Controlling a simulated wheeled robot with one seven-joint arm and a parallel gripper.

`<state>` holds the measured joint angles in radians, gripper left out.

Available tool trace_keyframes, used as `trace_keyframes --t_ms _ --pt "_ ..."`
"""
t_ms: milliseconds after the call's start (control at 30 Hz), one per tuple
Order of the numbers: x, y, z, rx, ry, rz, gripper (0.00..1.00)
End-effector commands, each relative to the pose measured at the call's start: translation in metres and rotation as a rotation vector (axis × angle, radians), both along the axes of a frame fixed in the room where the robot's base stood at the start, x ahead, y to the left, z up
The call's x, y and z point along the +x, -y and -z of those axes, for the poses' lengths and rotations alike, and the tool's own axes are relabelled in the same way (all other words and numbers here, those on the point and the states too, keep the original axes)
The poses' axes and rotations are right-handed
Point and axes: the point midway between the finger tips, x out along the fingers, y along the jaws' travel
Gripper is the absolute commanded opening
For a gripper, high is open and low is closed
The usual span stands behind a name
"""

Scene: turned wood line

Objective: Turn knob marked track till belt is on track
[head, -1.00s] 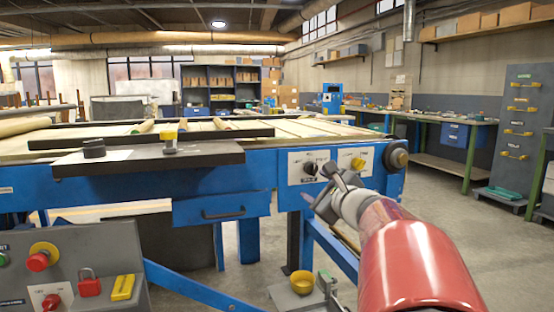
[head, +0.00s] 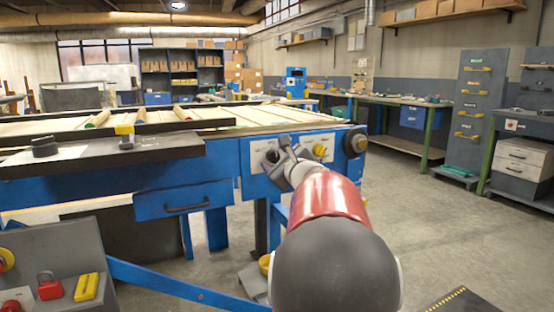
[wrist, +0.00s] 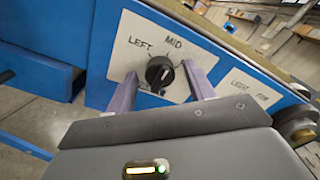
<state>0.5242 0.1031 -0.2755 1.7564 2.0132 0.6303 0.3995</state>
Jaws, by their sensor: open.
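The black knob (wrist: 160,72) sits on a white plate (wrist: 130,42) reading LEFT and MID; the rest of its lettering is hidden, and I cannot read "track". My gripper (wrist: 160,69) is open, one finger on each side of the knob; I cannot tell whether they touch it. A pale mark shows on the knob, but its exact setting is unclear. In the head view my gripper (head: 280,158) is at the blue machine's front panel, partly covering the knob. The cream belt (head: 245,114) lies on top of the machine; its alignment is hard to judge.
A second plate with a yellow knob (head: 320,150) is just right of the first. A dark roller end (head: 355,142) sticks out at the machine's corner. Open floor (head: 430,230) lies to the right.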

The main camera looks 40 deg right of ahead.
Motion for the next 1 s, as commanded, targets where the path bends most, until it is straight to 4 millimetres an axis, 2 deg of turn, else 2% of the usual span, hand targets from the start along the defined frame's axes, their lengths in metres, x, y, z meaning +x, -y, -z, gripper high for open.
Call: trace_keyframes --t_ms 33,367,667,1000 --pt "-0.0001 -0.0001 0.0001 0.0 0.0 0.0 0.51" --pt "-0.0003 -0.0001 0.0001 0.0 0.0 0.0 0.09" --pt "-0.0002 -0.0003 0.003 -0.038 -0.008 -0.001 0.09" --pt "-0.0004 -0.0004 0.0077 -0.257 -0.059 0.0 0.09"
